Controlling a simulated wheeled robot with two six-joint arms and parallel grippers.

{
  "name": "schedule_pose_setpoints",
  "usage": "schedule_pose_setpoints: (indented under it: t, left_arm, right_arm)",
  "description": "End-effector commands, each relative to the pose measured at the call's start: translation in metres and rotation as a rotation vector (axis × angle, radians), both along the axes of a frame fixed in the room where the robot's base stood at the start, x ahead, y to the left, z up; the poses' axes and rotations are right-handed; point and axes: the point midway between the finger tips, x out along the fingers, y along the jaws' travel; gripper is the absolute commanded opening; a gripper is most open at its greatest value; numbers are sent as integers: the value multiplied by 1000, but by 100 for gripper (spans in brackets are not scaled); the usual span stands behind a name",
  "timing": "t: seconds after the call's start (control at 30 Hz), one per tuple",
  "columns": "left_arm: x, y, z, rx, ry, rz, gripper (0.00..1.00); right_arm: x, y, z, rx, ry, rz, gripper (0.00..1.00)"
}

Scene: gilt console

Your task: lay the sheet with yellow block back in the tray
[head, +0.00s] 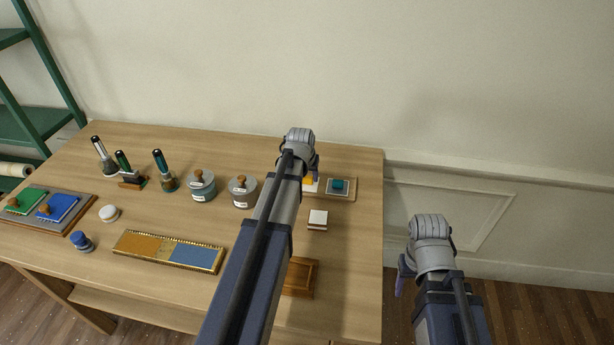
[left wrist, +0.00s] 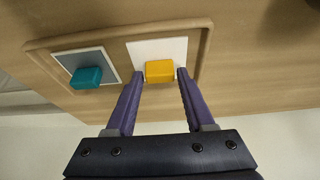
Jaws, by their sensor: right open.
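The yellow block (left wrist: 159,71) sits on a white sheet (left wrist: 146,50) that appears to lie inside the wooden tray (left wrist: 203,45). In the head view, the yellow block (head: 308,181) is partly hidden by my left arm. My left gripper (left wrist: 161,72) is open, with one purple finger on each side of the yellow block and small gaps visible. Beside it in the tray, a teal block (left wrist: 86,77) sits on a grey sheet (left wrist: 98,59). My right gripper (head: 401,277) is open and apart from the table, to its right; only part of its fingers shows.
A white-topped block (head: 318,218) and a small wooden box (head: 300,278) stand nearer the front. Lidded jars (head: 201,187), a gilt-edged two-colour panel (head: 168,251) and stamps on a grey board (head: 81,217) lie to the left. The wall is close behind.

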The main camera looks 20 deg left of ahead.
Motion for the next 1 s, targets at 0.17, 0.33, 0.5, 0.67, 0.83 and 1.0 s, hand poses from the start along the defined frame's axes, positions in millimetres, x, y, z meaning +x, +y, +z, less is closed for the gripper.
schedule_pose_setpoints:
  t: [0.17,0.33,0.5,0.67,0.83,1.0]
  left_arm:
    - [0,0,0,0,0,0,73]
    - [0,0,0,0,0,0,73]
    - [0,0,3,0,0,0,73]
    - [-3,-1,12,0,0,0,73]
    - [-10,-2,31,0,0,0,73]
    - [-19,-5,56,0,0,0,73]
  right_arm:
    - [0,0,0,0,0,0,60]
    - [0,0,0,0,0,0,60]
    - [0,0,3,0,0,0,60]
    - [0,0,12,0,0,0,60]
    - [0,0,31,0,0,0,60]
    - [0,0,56,0,0,0,60]
